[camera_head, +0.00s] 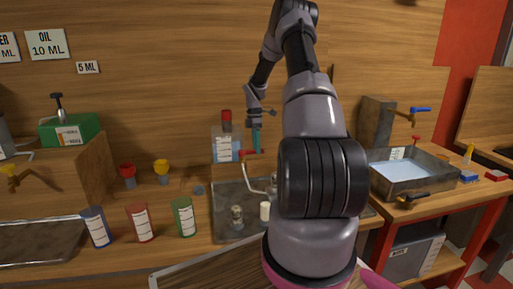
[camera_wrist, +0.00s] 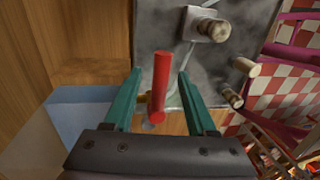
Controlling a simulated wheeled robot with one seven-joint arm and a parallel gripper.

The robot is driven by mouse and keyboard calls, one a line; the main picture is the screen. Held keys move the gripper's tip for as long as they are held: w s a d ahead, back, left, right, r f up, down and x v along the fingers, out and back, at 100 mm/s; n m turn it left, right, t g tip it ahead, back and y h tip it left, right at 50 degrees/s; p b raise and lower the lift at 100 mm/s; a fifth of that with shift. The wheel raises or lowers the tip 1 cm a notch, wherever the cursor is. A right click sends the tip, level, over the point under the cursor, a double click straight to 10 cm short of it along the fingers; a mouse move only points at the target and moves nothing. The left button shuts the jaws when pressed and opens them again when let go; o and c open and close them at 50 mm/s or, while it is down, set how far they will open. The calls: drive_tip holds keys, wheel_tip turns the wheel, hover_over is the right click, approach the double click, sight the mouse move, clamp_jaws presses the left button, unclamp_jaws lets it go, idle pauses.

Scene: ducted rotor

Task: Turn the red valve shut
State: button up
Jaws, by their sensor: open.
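The red valve (camera_head: 250,153) is a small red bar handle on top of a pale bent pipe at the metal sink plate. In the wrist view the red valve (camera_wrist: 160,85) is a long red bar lying between my two teal fingers, with a gap on each side. My gripper (camera_head: 256,140) points down just above the valve in the head view. In the wrist view my gripper (camera_wrist: 159,74) is open with its fingers on either side of the bar. I cannot tell how far the handle is turned.
A clear container (camera_head: 227,149) with a red cap stands just left of the valve. The metal plate (camera_head: 225,195) carries small fittings. Blue, red and green cans (camera_head: 184,217) stand at left. A water basin (camera_head: 400,180) sits at right.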

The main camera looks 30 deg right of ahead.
wheel_tip(320, 180, up, 10)
drive_tip(key=w, duration=0.2)
drive_tip(key=shift+d+r, duration=0.25)
drive_tip(key=shift+d, duration=0.05)
drive_tip(key=s+a+r+m+t, duration=0.2)
drive_tip(key=s+a+r+m, duration=0.2)
drive_tip(key=s+a+r, duration=0.45)
drive_tip(key=s+a+r+m+t, duration=0.2)
drive_tip(key=s+a+r+m, duration=0.3)
drive_tip(key=r, duration=0.7)
drive_tip(key=s+a+r+m+t, duration=0.1)
drive_tip(key=s+a+m, duration=0.2)
drive_tip(key=s, duration=0.3)
drive_tip(key=s+a+r+m+t+y, duration=0.1)
drive_tip(key=s+a+m+t, duration=0.1)
drive_tip(key=s, duration=0.5)
drive_tip(key=s+a+r+m+t, duration=0.1)
drive_tip(key=s+a+m+t, duration=0.1)
drive_tip(key=s+a+m, duration=0.3)
drive_tip(key=shift+s, duration=1.2)
drive_tip(key=shift+a, duration=0.1)
